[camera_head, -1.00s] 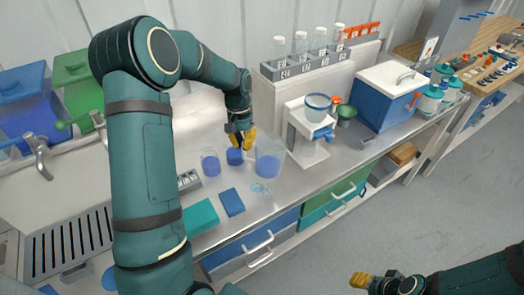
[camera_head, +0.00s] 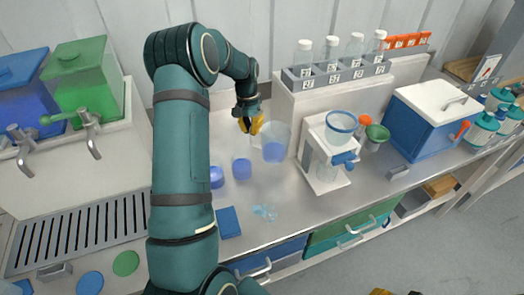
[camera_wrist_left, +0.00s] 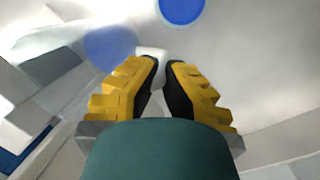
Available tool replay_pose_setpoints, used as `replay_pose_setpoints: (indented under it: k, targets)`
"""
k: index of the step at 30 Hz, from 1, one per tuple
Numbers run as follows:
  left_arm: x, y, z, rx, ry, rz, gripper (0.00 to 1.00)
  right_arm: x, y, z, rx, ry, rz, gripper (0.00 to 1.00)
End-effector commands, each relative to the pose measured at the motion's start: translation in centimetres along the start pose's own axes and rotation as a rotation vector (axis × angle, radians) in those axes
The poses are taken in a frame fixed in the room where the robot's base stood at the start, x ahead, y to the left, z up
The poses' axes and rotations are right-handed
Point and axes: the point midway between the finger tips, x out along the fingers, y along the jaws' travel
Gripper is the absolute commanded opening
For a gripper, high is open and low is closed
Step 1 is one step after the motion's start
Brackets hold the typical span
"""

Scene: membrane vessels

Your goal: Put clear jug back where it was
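The clear jug (camera_head: 275,144), with blue liquid in it, is near the back of the metal counter, left of the white dispenser. My left gripper (camera_head: 250,122) is at the jug's left side, with its yellow fingers close to the rim. In the left wrist view the fingertips (camera_wrist_left: 160,62) nearly meet on a pale piece that looks like the jug's handle. A faint blue round shape (camera_wrist_left: 110,42) shows just past them. Whether the jug's base touches the counter is unclear. Only a yellow tip of my right gripper (camera_head: 380,292) shows at the bottom edge.
A small clear beaker (camera_head: 241,168) with blue liquid and a blue pot (camera_head: 217,177) stand in front of the jug. The white dispenser (camera_head: 327,155) stands to the right. A bottle rack (camera_head: 335,78) is behind. A spill (camera_head: 265,212) lies near the front edge.

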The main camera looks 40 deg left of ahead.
Motion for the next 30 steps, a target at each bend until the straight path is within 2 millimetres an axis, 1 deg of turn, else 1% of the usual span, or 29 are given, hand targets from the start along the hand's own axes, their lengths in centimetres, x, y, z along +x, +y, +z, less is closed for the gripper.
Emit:
replay_pose_setpoints:
  k: [1, 3, 10, 16, 18, 27, 28, 30]
  targets:
    - [0.9, -0.1, -0.1, 0.0, -0.003, 0.001, 0.0, 0.0, 0.0, 0.0, 0.0, 0.0, 0.0, 0.47]
    - [1.9, -0.3, -0.2, 0.0, -0.001, 0.001, 0.0, 0.0, 0.0, 0.0, 0.0, 0.0, 0.0, 0.47]
    - [3.5, -0.5, -0.5, 0.0, -0.001, 0.001, 0.0, 0.1, 0.0, 0.0, -0.001, 0.0, 0.0, 0.47]
    - [6.1, -0.9, -0.8, 0.0, -0.002, 0.001, 0.0, 0.1, 0.0, 0.0, -0.001, 0.0, 0.0, 0.47]
    - [6.4, -1.0, -0.9, 0.0, 0.0, 0.001, 0.0, 0.1, 0.0, 0.0, -0.001, 0.0, 0.0, 0.47]
    - [6.6, -1.0, -0.9, 0.0, 0.001, 0.0, 0.0, 0.3, 0.1, 0.0, -0.001, 0.0, 0.0, 0.47]
    - [6.6, -1.0, -0.9, 0.0, 0.0, 0.0, 0.13, 0.3, 0.1, 0.0, -0.001, 0.0, 0.0, 0.47]
    - [6.6, -1.0, -0.9, 0.0, 0.0, 0.0, 0.34, 0.3, 0.1, 0.0, -0.001, 0.0, 0.0, 0.47]
